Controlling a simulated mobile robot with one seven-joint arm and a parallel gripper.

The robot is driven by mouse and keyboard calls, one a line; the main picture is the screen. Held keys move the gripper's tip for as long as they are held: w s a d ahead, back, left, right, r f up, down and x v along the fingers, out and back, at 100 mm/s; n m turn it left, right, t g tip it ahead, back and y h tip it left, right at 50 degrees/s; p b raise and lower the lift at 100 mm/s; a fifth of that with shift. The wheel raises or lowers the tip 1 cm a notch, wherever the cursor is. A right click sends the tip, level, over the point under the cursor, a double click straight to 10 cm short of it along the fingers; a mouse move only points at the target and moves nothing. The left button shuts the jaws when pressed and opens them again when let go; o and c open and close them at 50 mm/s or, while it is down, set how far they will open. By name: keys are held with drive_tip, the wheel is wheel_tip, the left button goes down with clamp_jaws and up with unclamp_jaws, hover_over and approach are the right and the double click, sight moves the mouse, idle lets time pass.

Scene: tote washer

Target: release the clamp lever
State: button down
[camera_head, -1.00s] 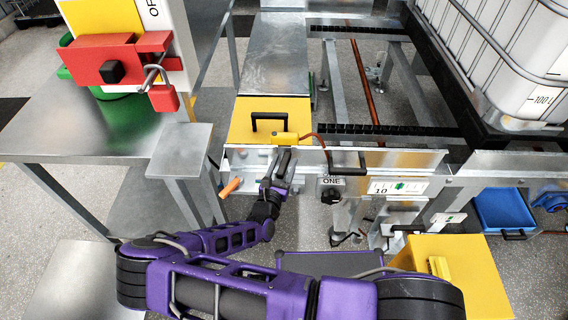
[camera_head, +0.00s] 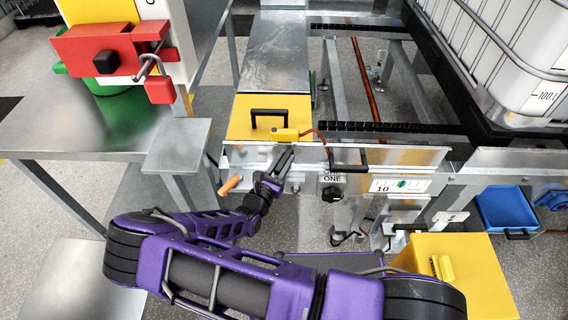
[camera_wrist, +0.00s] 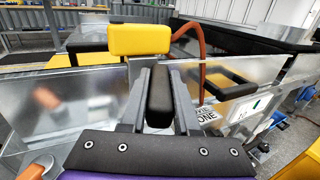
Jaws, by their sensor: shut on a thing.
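My gripper (camera_head: 281,163) is at the metal front rail (camera_head: 392,157), just below a yellow block (camera_head: 286,134) with an orange-red hose. In the wrist view, a black, rounded grip (camera_wrist: 159,98) stands between the two grey fingers, and my gripper is shut on it. It looks like the clamp lever's handle; its lower part and pivot are hidden. The yellow block (camera_wrist: 140,40) is just beyond and above the fingertips, apart from them as far as I can tell. An orange handle (camera_head: 230,184) sticks out from the rail left of my gripper.
A black knob (camera_head: 331,194) under a label "ONE" and a black bar handle (camera_head: 347,166) are to the right. A red lockout with a padlock (camera_head: 160,89) hangs on the board at upper left. A yellow box (camera_head: 470,270) stands at lower right.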

drive_tip(key=m+g+h+b, duration=0.1)
drive_tip(key=h, duration=0.1)
drive_tip(key=m+g+h+b, duration=0.1)
drive_tip(key=m+h+b, duration=0.1)
drive_tip(key=shift+f+g, duration=0.3)
drive_tip(key=shift+g, duration=0.1)
drive_tip(key=shift+r+m+g+h+b, duration=0.25)
drive_tip(key=shift+m+g+h+b, duration=0.5)
drive_tip(key=shift+m+g+h, duration=0.5)
drive_tip(key=shift+g+h, duration=0.25)
drive_tip(key=shift+r, duration=0.1)
drive_tip(key=c, duration=0.6)
unclamp_jaws()
drive_tip(key=shift+c, duration=0.2)
drive_tip(key=v, duration=1.7)
drive_tip(key=shift+a, duration=0.2)
drive_tip(key=shift+s, duration=0.1)
